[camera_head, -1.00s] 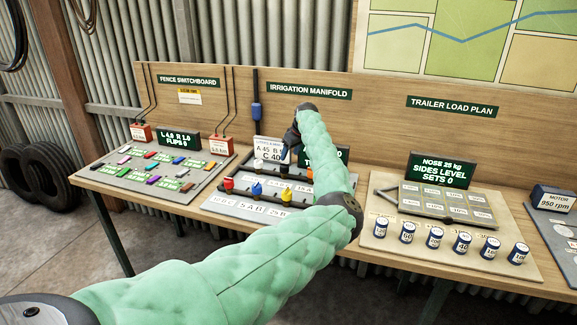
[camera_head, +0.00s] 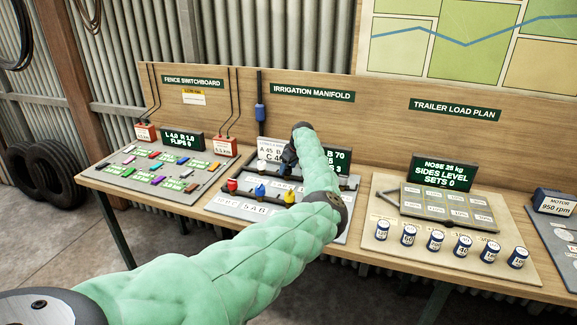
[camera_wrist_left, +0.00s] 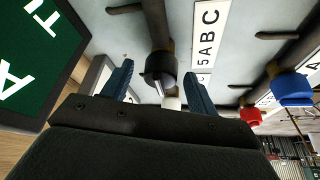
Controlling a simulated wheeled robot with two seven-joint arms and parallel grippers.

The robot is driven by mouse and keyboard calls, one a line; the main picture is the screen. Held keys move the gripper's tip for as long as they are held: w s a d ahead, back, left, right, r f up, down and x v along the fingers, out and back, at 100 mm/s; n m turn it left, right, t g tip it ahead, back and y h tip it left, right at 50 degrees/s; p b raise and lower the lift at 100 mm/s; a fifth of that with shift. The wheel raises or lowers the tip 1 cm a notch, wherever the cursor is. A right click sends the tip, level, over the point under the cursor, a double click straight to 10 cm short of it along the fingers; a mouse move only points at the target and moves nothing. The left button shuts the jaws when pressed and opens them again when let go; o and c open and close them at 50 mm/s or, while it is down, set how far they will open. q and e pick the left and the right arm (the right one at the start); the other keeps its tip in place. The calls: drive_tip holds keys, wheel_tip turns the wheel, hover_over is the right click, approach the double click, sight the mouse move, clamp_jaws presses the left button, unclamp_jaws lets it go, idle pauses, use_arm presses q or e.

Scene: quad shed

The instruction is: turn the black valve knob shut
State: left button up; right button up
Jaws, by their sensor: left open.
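The black valve knob (camera_wrist_left: 160,68) shows in the left wrist view on a dark pipe, beyond and between my two blue fingers. My left gripper (camera_wrist_left: 160,82) is open, with a finger on either side of the knob's line and a visible space on each side. I cannot tell whether the fingertips reach around it. In the head view my left gripper (camera_head: 288,160) hangs low over the irrigation manifold's dark pipes (camera_head: 322,180). The black knob cannot be made out clearly there beside the dark gripper. My right gripper is not in view.
A red knob (camera_wrist_left: 250,116) and a blue knob (camera_wrist_left: 290,88) sit on neighbouring pipes. A green sign (camera_wrist_left: 35,55) is close to the gripper's left in the wrist view. The switchboard panel (camera_head: 185,196) and trailer load board (camera_head: 380,240) flank the manifold.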

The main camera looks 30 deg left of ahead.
use_arm(q)
drive_tip(key=shift+f, duration=0.1)
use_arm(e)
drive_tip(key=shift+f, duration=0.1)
use_arm(q)
drive_tip(key=c, duration=1)
